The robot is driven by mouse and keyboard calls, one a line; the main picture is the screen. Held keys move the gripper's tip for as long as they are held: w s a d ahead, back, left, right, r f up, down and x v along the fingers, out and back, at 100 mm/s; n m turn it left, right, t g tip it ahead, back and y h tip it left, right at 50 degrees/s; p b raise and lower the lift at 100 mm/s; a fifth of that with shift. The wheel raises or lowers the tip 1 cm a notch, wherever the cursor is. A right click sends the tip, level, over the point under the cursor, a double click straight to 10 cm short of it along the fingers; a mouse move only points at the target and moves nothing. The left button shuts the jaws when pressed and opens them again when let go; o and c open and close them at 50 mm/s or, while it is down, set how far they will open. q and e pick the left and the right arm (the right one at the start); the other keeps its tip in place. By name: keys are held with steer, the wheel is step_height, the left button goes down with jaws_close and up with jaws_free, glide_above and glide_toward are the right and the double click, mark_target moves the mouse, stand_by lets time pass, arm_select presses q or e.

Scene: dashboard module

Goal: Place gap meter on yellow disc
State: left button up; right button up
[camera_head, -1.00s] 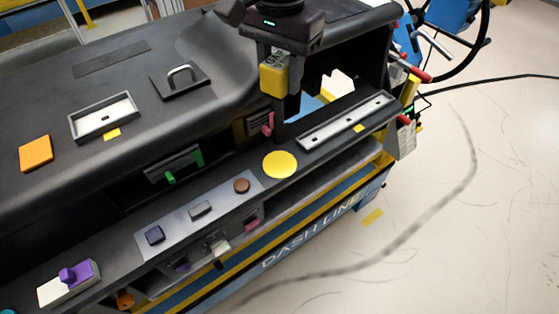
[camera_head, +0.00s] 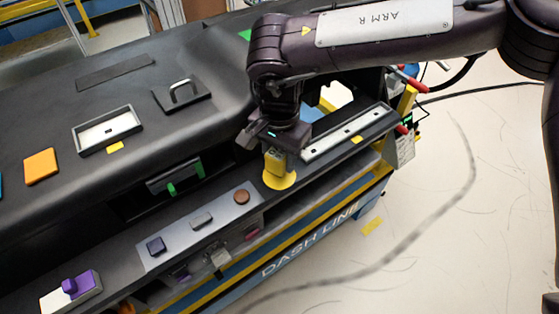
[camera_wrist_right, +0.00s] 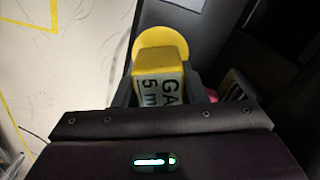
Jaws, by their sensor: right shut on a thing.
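The yellow disc (camera_head: 285,182) lies flat on the dashboard's front ledge. The gap meter (camera_head: 274,162), a yellow block with a pale label, is held upright by my right gripper (camera_head: 276,150) over the disc's left part. My right gripper is shut on it. The right wrist view shows the gap meter (camera_wrist_right: 158,72) with a label reading "GA" and "5 m", and the yellow disc (camera_wrist_right: 160,42) beyond it. Whether its bottom touches the disc cannot be told. My left gripper is not in view.
A long grey tray (camera_head: 345,133) lies right of the disc. Left along the ledge is a grey panel (camera_head: 180,238) with a brown round button (camera_head: 241,197). The dashboard (camera_head: 60,205) rises behind; open floor (camera_head: 450,250) lies to the right.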

step_height(320, 180, down, 2)
steer(key=shift+f, duration=0.4)
steer(key=o, duration=1.2)
steer(key=shift+c, duration=0.2)
steer(key=shift+r, duration=0.3)
step_height(320, 180, up, 10)
steer(key=shift+r+b, duration=0.25)
steer(key=shift+b, duration=0.9)
steer(key=shift+r, duration=0.6)
